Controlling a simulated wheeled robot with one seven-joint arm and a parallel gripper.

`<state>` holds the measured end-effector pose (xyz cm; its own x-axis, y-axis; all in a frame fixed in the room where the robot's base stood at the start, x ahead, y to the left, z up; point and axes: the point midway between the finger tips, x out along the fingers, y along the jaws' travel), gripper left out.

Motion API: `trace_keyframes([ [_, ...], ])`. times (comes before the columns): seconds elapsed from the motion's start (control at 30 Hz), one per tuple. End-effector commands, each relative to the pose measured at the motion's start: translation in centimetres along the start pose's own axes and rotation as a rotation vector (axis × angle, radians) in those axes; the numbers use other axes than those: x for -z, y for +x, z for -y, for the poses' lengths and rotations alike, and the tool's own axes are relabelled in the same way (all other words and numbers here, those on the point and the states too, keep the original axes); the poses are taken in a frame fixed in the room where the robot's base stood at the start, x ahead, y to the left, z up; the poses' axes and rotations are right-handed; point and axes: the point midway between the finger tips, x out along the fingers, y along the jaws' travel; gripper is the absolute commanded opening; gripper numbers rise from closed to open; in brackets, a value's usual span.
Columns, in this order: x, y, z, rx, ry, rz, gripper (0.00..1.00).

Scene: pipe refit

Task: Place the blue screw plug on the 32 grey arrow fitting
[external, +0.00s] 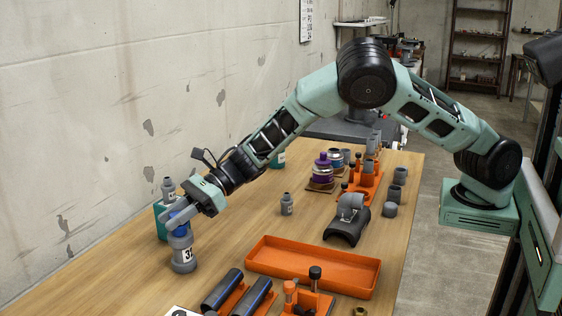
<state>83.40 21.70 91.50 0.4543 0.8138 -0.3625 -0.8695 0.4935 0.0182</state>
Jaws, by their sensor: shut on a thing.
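The grey fitting (184,258) with a white label reading 32 stands upright on the table at the left. The blue screw plug (180,230) is at its top end, partly hidden by the jaws. My gripper (176,218) reaches in from the upper right and is shut on the blue screw plug. I cannot tell whether the plug rests on the fitting or is just above it. The arrow marking on the fitting is not readable.
A small grey fitting (287,204) stands to the right. An orange tray (312,276), dark pipes on orange holders (222,290) and a black saddle (346,232) lie further right.

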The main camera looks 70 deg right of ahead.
Motion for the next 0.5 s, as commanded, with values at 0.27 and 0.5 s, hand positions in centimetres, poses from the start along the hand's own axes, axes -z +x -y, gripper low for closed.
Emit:
trace_keyframes([
  [0.27,0.21,0.07,0.01,0.0,0.0,-0.001,0.48],
  [0.5,-0.02,-0.02,0.0,0.0,0.0,-0.001,0.48],
])
